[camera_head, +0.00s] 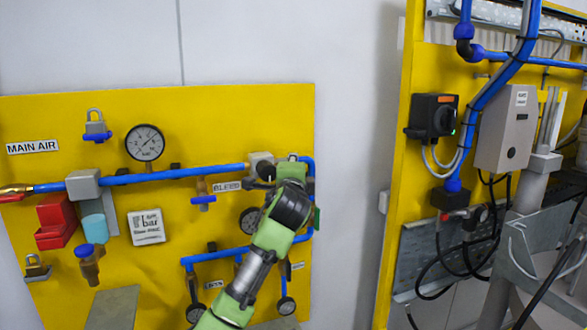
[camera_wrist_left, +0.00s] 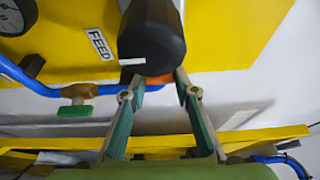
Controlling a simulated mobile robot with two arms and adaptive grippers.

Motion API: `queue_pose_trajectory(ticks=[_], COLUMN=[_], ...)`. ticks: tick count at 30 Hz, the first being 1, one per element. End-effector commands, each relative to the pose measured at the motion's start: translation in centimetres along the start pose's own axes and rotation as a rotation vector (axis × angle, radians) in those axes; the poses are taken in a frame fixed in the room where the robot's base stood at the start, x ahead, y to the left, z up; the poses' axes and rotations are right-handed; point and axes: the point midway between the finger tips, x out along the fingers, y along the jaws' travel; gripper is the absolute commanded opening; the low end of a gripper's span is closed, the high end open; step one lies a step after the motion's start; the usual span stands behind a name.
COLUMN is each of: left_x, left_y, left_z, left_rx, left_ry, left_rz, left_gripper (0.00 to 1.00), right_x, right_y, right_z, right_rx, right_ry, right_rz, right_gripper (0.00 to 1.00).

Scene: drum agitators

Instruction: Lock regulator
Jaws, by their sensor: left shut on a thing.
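The regulator's black round knob (camera_wrist_left: 152,38), with a white mark near its end, fills the top centre of the left wrist view. An orange part (camera_wrist_left: 158,82) shows just below it. My left gripper (camera_wrist_left: 160,76) reaches up to the knob from below, its two fingers converging at the knob's lower end, shut on it. In the head view my green left arm rises to the panel's right side, and my left gripper (camera_head: 291,163) is partly hidden by its own wrist. The regulator is mostly covered there; a small dark part (camera_head: 265,171) shows beside the gripper. My right gripper is out of view.
A padlock (camera_head: 96,125) hangs at upper left, another (camera_head: 37,267) at lower left. A green-handled valve (camera_wrist_left: 75,110) is near my fingers.

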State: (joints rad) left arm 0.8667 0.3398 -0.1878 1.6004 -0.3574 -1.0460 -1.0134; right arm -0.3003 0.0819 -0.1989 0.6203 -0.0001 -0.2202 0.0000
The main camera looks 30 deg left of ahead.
Motion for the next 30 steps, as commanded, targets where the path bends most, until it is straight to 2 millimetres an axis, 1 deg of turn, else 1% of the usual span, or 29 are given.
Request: queue_pose_trajectory(ticks=[1, 11, 12, 13, 25, 28, 30], left_x=[0.0, 0.0, 0.0, 0.0, -0.2, -0.9, -1.8], left_y=[-0.3, -0.3, -0.3, -0.3, -0.1, -0.1, -0.1], left_z=[0.2, 0.2, 0.2, 0.2, 0.1, 0.0, 0.0], left_rx=[0.005, 0.005, 0.005, 0.005, 0.004, 0.003, 0.004], left_ry=[-0.004, -0.005, -0.005, -0.005, -0.001, -0.001, 0.0], left_rz=[-0.005, -0.006, -0.006, -0.006, -0.002, -0.003, -0.003], left_gripper=[0.06, 0.06, 0.38, 0.44, 0.44, 0.44, 0.44], right_x=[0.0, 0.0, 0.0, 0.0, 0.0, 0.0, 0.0], right_y=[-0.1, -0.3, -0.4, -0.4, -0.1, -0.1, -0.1], right_z=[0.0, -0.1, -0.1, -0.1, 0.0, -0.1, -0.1], right_rx=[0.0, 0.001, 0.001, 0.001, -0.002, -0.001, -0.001], right_ry=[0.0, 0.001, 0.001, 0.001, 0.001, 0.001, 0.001], right_rz=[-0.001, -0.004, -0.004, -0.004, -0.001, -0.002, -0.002], right_gripper=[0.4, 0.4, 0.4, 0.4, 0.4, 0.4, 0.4])
